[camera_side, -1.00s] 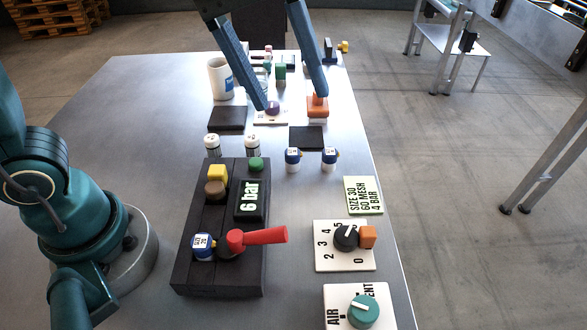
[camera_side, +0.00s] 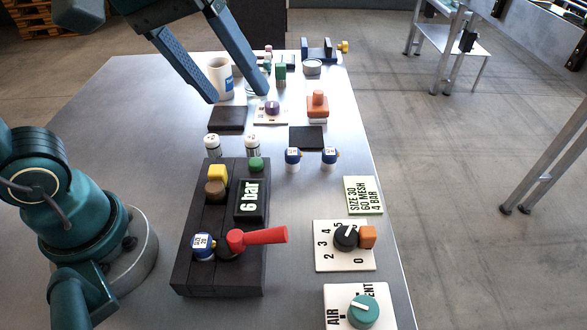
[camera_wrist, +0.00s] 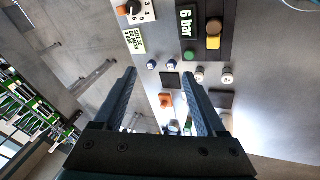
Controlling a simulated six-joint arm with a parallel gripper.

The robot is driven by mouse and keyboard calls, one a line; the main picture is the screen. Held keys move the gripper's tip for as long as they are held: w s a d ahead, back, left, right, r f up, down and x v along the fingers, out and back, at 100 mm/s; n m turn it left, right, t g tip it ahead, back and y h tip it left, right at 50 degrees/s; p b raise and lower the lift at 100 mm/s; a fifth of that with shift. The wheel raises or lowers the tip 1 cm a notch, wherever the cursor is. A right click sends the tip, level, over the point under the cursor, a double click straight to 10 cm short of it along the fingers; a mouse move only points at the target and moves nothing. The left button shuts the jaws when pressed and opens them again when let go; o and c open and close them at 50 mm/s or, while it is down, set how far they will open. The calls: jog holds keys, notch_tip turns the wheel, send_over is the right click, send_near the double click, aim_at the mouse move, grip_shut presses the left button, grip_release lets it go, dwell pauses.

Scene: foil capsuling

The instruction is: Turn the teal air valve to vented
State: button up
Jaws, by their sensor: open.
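The teal air valve (camera_side: 363,311) is a round knob with a white pointer line, on a white plate (camera_side: 340,292) lettered AIR and, partly covered, "ENT". It is at the near right edge of the table in the side view. Its pointer lies roughly crosswise, toward the AIR side. My gripper (camera_side: 240,97) is open and empty, high above the far part of the table, well away from the valve. The wrist view shows its two fingers (camera_wrist: 162,92) apart with nothing between them. The valve is not in the wrist view.
A black block (camera_side: 185,262) carries a red lever (camera_side: 262,236), buttons and a 6 bar display (camera_side: 251,199). A numbered dial (camera_side: 346,237) with an orange block (camera_side: 368,236) stands just beyond the valve. A mug (camera_side: 220,79) and small bottles stand farther back.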

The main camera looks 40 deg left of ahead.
jog(key=w+d+r+n, duration=0.1)
jog(key=w+r, duration=0.1)
jog(key=w, duration=0.1)
jog(key=m+g+y, duration=0.2)
jog(key=m+g, duration=0.2)
jog(key=m, duration=0.1)
send_over(365, 308)
notch_tip(365, 308, down, 17)
jog(key=shift+w+r, duration=0.15)
jog(key=shift+s+f, duration=0.2)
jog(key=shift+f, duration=2.35)
grip_shut()
